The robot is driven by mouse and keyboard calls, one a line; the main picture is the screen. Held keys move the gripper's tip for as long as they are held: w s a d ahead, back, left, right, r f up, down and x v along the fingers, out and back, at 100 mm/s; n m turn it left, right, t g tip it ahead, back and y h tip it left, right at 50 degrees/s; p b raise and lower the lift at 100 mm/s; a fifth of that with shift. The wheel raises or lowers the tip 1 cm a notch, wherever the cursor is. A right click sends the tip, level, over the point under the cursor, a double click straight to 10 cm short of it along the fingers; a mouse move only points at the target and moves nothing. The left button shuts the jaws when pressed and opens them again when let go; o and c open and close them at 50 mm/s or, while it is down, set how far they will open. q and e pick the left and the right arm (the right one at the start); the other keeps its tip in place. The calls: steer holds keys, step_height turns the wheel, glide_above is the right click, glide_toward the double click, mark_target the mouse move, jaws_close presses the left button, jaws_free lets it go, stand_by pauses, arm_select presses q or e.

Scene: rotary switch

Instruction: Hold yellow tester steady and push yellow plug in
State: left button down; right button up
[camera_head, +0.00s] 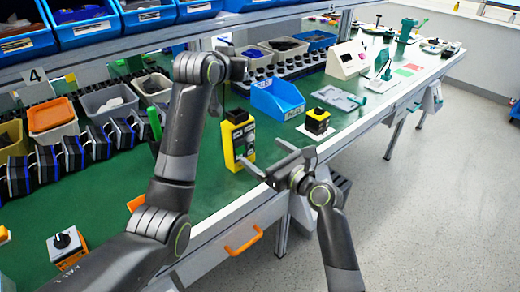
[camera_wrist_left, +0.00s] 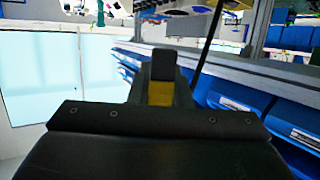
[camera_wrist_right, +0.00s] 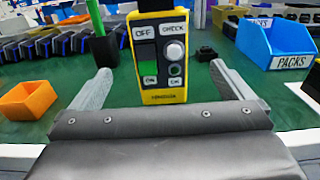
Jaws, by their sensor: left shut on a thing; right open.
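The yellow tester (camera_head: 240,150) stands upright on the green bench, with a black top. The right wrist view shows its face (camera_wrist_right: 160,70) with OFF, ON, CHECK and OK labels, a green switch and a pale knob. My right gripper (camera_head: 258,152) is open in front of it. In the right wrist view its fingers (camera_wrist_right: 162,85) are spread to both sides of the tester, with visible gaps. My left gripper (camera_head: 236,68) is raised above the tester. In the left wrist view it is shut on the yellow plug (camera_wrist_left: 161,93), mostly hidden by the gripper. A black cable (camera_wrist_left: 207,45) runs nearby.
A blue PACKS bin (camera_head: 277,101) stands right of the tester. An orange bin (camera_wrist_right: 28,100) and a green-and-black post (camera_wrist_right: 102,40) stand left of the tester. Blue shelf bins (camera_head: 88,30) hang overhead.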

mark_target(244, 139)
steer(key=x, duration=1.2)
steer(key=shift+s, duration=0.1)
steer(key=c, duration=1.2)
arm_select(q)
steer(key=shift+s+d+f+m+g+h, duration=0.1)
steer(key=shift+f+m+g+h, duration=0.2)
steer(key=shift+m+g+h, duration=0.65)
steer(key=shift+s+d+f+m+g+h, duration=0.15)
steer(key=shift+f+m+g+h, duration=0.2)
steer(key=shift+m+g+h, duration=0.5)
steer(key=shift+s+d+f+m+g+h, duration=0.1)
steer(key=shift+f+m+g+h, duration=0.2)
steer(key=shift+m+g+h, duration=0.6)
steer(key=shift+m, duration=0.3)
